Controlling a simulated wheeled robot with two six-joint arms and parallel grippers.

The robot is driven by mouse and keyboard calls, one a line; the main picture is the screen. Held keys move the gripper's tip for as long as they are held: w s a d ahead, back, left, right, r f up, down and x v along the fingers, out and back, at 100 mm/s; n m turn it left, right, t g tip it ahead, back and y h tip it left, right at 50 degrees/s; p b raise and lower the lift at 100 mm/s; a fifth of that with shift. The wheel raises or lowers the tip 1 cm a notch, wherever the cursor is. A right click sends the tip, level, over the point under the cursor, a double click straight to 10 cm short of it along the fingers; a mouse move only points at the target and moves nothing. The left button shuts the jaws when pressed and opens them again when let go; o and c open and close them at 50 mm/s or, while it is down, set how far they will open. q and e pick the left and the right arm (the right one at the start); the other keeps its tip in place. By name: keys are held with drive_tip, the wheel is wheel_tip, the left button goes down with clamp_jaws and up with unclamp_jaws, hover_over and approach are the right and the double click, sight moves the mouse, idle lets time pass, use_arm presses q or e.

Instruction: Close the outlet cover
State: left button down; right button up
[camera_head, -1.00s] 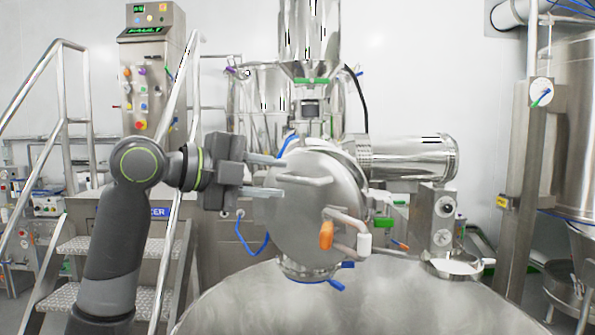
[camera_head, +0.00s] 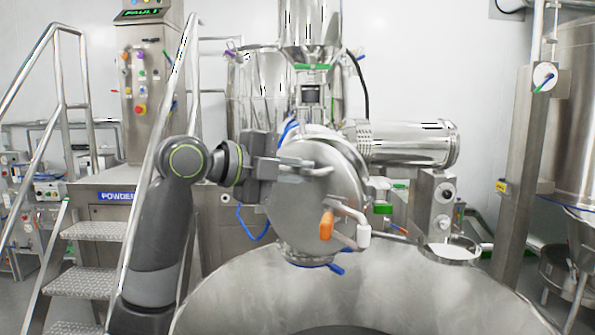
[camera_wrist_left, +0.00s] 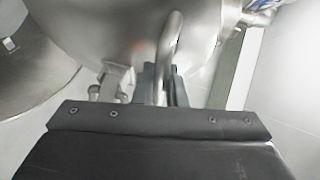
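The outlet cover (camera_head: 300,210) is a round steel disc at the middle of the head view, angled away from the rim behind its right side. A bent steel handle (camera_head: 322,167) crosses its upper part. My left gripper (camera_head: 296,164) reaches in from the left at that handle. In the left wrist view the handle bar (camera_wrist_left: 172,42) runs down between the closely spaced dark fingers (camera_wrist_left: 160,86), which look closed around it. The cover (camera_wrist_left: 110,35) fills the top of that view. My right gripper is not seen.
An orange-gripped clamp lever (camera_head: 327,225) with a white end hangs at the cover's lower right. A large steel bowl (camera_head: 250,290) lies below. Metal steps with railings (camera_head: 95,232) stand left, and a steel post (camera_head: 525,150) right.

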sight(317, 166)
use_arm(q)
drive_tip(key=shift+d, duration=0.1)
idle(0.3)
drive_tip(key=shift+w+d+f+b, duration=0.1)
drive_tip(key=shift+w+d+b, duration=0.05)
drive_tip(key=shift+b, duration=0.2)
drive_tip(key=shift+w+d+n+t+y+b, duration=0.35)
drive_tip(key=shift+d+n+t+y+b, duration=0.25)
drive_tip(key=shift+n+t, duration=0.15)
drive_tip(key=w+d+n+t+y+b, duration=0.2)
drive_tip(key=w+d+n+t+y, duration=0.1)
drive_tip(key=shift+w, duration=0.25)
drive_tip(key=w+n+t+y, duration=0.1)
drive_tip(key=w+d+n+t+y, duration=0.1)
drive_tip(key=n+y, duration=0.1)
drive_tip(key=shift+w, duration=0.4)
drive_tip(key=c, duration=1.5)
unclamp_jaws()
drive_tip(key=shift+w+d, duration=0.1)
drive_tip(key=shift+d, duration=0.05)
